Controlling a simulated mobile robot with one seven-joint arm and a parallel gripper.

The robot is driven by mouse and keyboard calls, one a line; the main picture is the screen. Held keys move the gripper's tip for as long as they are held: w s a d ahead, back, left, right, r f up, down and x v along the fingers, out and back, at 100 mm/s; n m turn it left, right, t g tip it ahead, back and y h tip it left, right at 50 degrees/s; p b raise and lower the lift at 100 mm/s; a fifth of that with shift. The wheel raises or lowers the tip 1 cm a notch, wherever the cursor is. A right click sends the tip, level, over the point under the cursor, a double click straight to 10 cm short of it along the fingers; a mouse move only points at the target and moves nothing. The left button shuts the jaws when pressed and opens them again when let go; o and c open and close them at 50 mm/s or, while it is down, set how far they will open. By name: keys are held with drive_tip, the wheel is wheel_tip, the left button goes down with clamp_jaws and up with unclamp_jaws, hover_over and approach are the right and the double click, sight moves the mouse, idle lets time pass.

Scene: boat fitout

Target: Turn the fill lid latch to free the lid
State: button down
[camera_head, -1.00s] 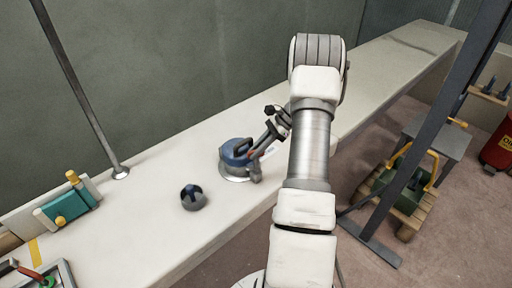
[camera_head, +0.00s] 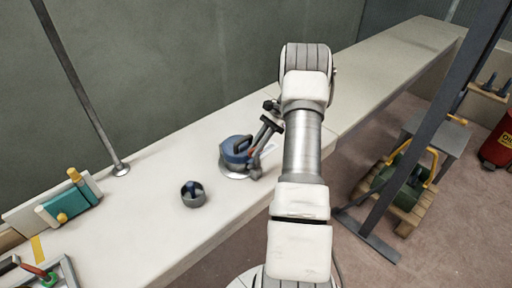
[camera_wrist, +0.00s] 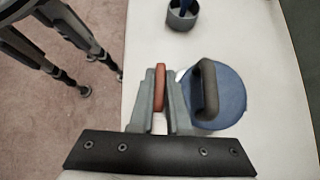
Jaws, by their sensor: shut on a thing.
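The fill lid is a round blue cap (camera_head: 235,150) with a raised dark handle, seated on a pale ring on the bench. It also shows in the wrist view (camera_wrist: 230,98), with its handle (camera_wrist: 208,88) to the right of my fingers. The red latch (camera_wrist: 160,82) stands at the lid's left edge in the wrist view. My gripper (camera_wrist: 160,105) is shut on the latch, one grey finger on each side of it. In the head view my gripper (camera_head: 256,166) is at the lid's right side, and the latch is mostly hidden.
A grey cup (camera_head: 194,198) with a blue piece inside stands on the bench left of the lid. A teal and yellow block (camera_head: 66,205) and a metal post (camera_head: 120,168) are further left. The bench (camera_head: 150,225) is clear around the lid.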

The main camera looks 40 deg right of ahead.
drive_tip(key=c, duration=0.9)
unclamp_jaws()
drive_tip(key=shift+r, duration=0.1)
drive_tip(key=shift+p+v, duration=1.4)
drive_tip(key=shift+v, duration=7.25)
